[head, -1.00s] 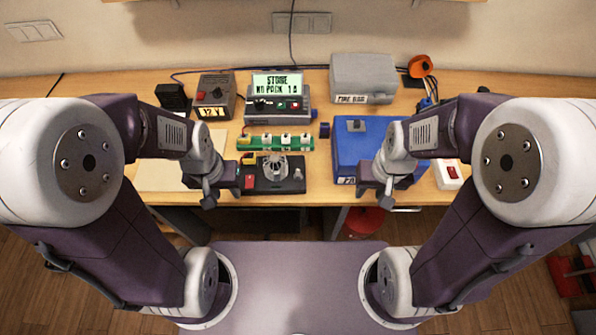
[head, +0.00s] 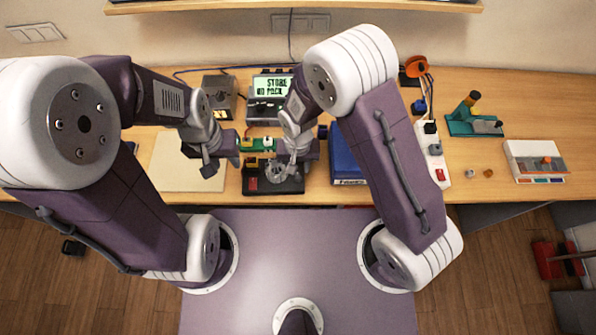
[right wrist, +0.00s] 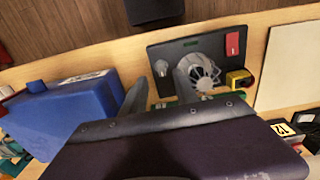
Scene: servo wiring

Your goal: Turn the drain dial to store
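The black drain unit (head: 262,188) lies near the table's front edge, partly under my right arm. In the right wrist view, its board (right wrist: 215,42) bears a small silver dial (right wrist: 162,69), a clear-ribbed round fan (right wrist: 203,72) and a red switch (right wrist: 233,43). The dial's setting is too small to read.
A display unit (head: 270,86) reading "STORE", "NO PACK" stands behind. A green board (head: 256,145) lies behind the drain unit, a blue box (head: 348,165) to its right. A pale mat (head: 180,160) lies left. The table is clearer farther right.

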